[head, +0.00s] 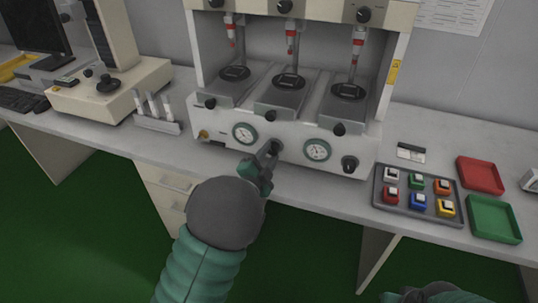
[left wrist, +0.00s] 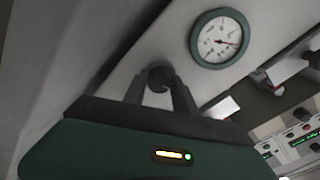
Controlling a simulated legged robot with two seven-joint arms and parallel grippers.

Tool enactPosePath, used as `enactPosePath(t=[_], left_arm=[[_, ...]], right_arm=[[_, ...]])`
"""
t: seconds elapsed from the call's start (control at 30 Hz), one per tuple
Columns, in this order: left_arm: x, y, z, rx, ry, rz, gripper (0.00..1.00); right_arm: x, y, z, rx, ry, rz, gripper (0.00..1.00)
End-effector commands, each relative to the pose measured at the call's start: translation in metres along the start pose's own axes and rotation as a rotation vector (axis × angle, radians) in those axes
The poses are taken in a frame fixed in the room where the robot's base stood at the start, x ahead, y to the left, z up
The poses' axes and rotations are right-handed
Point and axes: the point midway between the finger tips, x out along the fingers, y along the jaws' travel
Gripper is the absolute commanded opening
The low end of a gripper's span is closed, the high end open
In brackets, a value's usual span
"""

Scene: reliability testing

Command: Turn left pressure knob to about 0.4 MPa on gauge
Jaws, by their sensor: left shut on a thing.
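The white test machine (head: 290,125) has a left gauge (head: 245,133) and a right gauge (head: 317,150) on its front. The left pressure knob (head: 276,146) is a dark round knob between the two gauges. My left gripper (head: 268,157) is at this knob. In the left wrist view, its two fingers stand on either side of the dark knob (left wrist: 158,78), shut on it. A green-rimmed gauge (left wrist: 220,38) shows above right there, its red needle pointing right; its numbers are too small to read. My right gripper (head: 428,294) is only partly in view at the bottom edge.
Another dark knob (head: 349,163) sits right of the right gauge. A tray of coloured buttons (head: 417,194), a red tray (head: 480,175) and a green tray (head: 494,219) lie on the right of the bench. A microscope-like device (head: 110,90) stands left.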

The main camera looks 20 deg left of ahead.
Motion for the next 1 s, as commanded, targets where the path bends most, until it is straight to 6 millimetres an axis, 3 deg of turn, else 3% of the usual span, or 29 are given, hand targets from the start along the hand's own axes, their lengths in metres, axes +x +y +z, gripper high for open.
enactPosePath(t=[0.63,0.67,0.7,0.8,1.0], left_arm=[[-0.0008,0.0055,-0.0002,0.056,-0.003,0.013,0.00],[-0.0008,0.0055,-0.0003,0.056,-0.003,0.013,0.37],[-0.0007,0.0053,-0.0002,0.056,-0.003,0.012,0.42],[-0.0006,0.0041,-0.0002,0.055,-0.003,0.010,0.54],[-0.0004,0.0023,-0.0002,0.055,-0.003,0.006,0.54]], right_arm=[[-0.0002,0.0000,-0.0001,0.000,0.000,0.000,0.00],[-0.0002,0.0000,-0.0001,0.000,0.000,0.000,0.00],[-0.0002,0.0000,-0.0001,0.000,0.000,0.000,0.00],[-0.0003,0.0000,-0.0001,0.000,0.000,0.000,0.00],[-0.0004,0.0000,-0.0001,0.000,0.000,0.000,0.00]])
